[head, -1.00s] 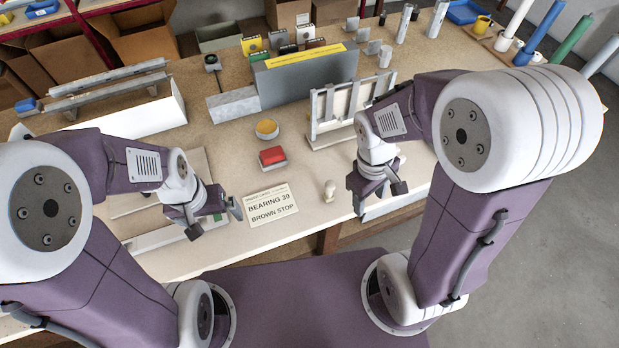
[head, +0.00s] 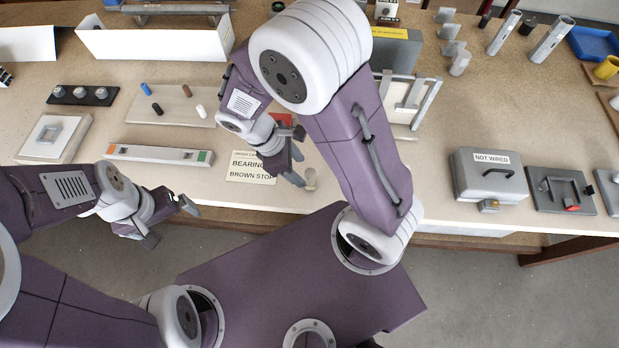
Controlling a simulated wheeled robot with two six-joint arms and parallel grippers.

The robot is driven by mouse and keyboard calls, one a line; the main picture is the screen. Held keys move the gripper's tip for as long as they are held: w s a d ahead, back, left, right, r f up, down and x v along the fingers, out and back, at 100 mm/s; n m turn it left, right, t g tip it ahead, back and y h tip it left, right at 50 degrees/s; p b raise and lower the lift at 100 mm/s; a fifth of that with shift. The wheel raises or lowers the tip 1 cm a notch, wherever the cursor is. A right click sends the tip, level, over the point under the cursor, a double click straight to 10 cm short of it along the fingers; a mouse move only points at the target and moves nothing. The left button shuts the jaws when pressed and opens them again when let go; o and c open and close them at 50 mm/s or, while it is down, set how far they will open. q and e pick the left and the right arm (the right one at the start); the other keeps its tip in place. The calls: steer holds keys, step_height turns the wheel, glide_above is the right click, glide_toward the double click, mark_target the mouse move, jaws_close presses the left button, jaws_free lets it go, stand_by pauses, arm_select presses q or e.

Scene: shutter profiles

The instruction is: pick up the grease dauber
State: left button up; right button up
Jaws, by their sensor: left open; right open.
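Nothing in the head view can be surely told as the grease dauber. My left gripper (head: 171,222) is open and empty, in front of the table's front edge. My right arm partly hides a red block (head: 283,120) and the table behind it.
The "BEARING 30 BROWN STOP" card (head: 245,168) lies left of the pale piece. A white bar with orange and green ends (head: 158,154) lies further left. A peg board (head: 176,106) is behind it. A grey "NOT WIRED" box (head: 487,178) stands right. The table between is mostly clear.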

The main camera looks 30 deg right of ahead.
mark_target(311, 180)
steer(key=x, duration=0.6)
steer(key=b+x, duration=0.1)
steer(key=x, duration=0.2)
steer(key=shift+w, duration=0.25)
jaws_close()
